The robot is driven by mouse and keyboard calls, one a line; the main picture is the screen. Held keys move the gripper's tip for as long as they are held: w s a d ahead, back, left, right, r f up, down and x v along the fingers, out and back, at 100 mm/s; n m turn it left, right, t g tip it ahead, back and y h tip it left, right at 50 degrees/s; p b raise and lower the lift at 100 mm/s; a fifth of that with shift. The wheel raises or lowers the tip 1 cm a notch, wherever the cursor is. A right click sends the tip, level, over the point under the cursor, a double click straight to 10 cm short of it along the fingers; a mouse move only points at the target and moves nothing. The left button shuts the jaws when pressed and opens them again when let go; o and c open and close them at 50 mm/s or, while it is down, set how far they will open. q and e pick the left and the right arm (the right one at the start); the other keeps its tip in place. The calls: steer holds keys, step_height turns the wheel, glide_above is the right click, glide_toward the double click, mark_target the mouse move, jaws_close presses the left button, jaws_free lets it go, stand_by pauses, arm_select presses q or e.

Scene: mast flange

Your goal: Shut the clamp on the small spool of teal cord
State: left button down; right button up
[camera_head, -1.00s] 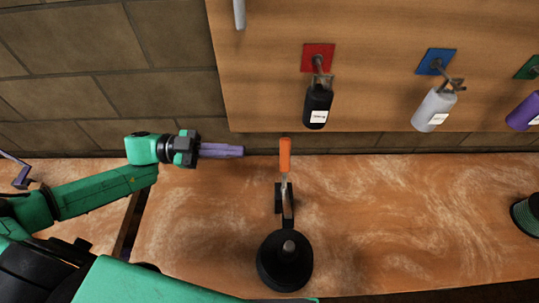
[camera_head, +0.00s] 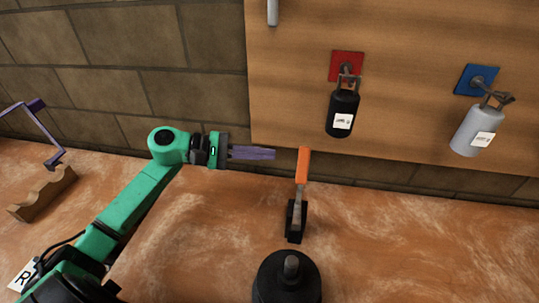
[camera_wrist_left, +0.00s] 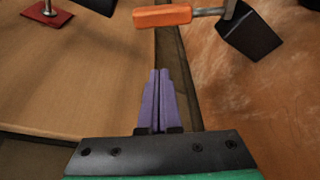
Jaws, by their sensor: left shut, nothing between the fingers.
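The clamp has an orange handle (camera_head: 303,165) standing upright on a metal arm, above a black block (camera_head: 297,222) on the bench. The handle also shows at the top of the left wrist view (camera_wrist_left: 162,15), ahead of the fingertips. My left gripper (camera_head: 273,154) is shut and empty, its purple fingers just left of the handle and apart from it. The fingers lie together in the left wrist view (camera_wrist_left: 159,74). A black round piece with a grey peg (camera_head: 287,282) stands in front of the clamp. I cannot make out teal cord now. My right gripper is not in view.
A wooden board behind holds a black bottle (camera_head: 342,112) on a red plate and a grey bottle (camera_head: 478,130) on a blue plate. A notched wooden rest (camera_head: 42,192) stands at left. The bench right of the clamp is clear.

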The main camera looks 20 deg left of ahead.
arm_select(q)
steer(key=d+r+p, duration=0.1)
steer(key=d+p, duration=0.5)
steer(key=d, duration=0.1)
steer(key=shift+w+d, duration=0.15)
steer(key=shift+w, duration=0.05)
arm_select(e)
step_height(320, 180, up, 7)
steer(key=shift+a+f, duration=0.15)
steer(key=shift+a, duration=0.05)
arm_select(q)
steer(key=shift+w, duration=0.1)
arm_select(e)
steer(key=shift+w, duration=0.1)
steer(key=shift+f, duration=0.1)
